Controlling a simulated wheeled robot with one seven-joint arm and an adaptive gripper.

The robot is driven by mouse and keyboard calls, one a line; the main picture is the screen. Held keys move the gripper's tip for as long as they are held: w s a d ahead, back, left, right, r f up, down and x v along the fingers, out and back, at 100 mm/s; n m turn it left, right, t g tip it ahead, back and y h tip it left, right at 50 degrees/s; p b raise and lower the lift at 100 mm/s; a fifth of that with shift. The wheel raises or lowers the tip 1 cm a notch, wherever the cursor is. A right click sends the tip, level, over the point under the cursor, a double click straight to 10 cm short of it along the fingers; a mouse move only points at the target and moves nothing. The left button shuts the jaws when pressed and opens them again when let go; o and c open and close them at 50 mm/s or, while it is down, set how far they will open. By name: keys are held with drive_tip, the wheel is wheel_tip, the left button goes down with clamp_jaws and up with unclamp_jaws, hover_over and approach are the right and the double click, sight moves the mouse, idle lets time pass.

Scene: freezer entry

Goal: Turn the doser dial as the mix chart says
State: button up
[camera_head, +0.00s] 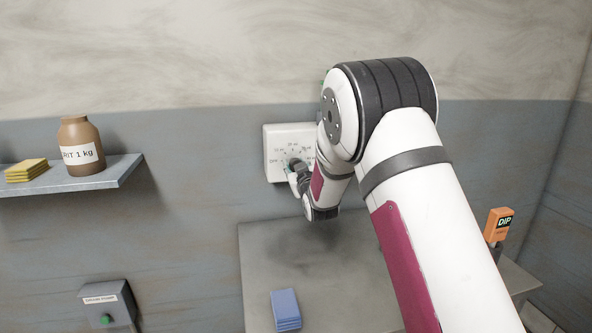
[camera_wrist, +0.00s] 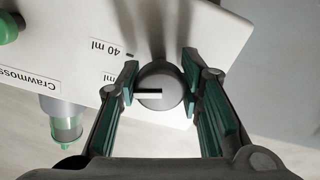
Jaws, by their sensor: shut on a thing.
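The doser (camera_head: 275,142) is a white panel on the grey-blue wall, with small ml marks in an arc around its dial. My forearm covers its right part. In the wrist view the dial (camera_wrist: 160,86) is a round grey knob with a white pointer line towards the left finger. My gripper (camera_wrist: 160,88) has its green-padded fingers on either side of the dial, shut on it. A "40 ml" mark (camera_wrist: 107,47) and a label reading "Crawmoss" (camera_wrist: 28,80), cut off, show upside down on the panel (camera_wrist: 200,40). I see no mix chart in either view.
A shelf (camera_head: 110,176) at left holds a brown jar (camera_head: 78,135) and yellow pads (camera_head: 27,170). Below the doser is a grey table (camera_head: 330,285) with a blue stack (camera_head: 286,308). A green-button box (camera_head: 107,305) is lower left; an orange "DIP" device (camera_head: 498,225) stands right.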

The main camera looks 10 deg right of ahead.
drive_tip(key=shift+f+m+b, duration=0.15)
drive_tip(key=shift+m+b, duration=0.65)
drive_tip(key=shift+m, duration=1.1)
drive_tip(key=o, duration=1.2)
drive_tip(key=shift+c, duration=0.2)
drive_tip(key=shift+s, duration=0.1)
drive_tip(key=s, duration=1.2)
drive_tip(key=shift+w, duration=0.1)
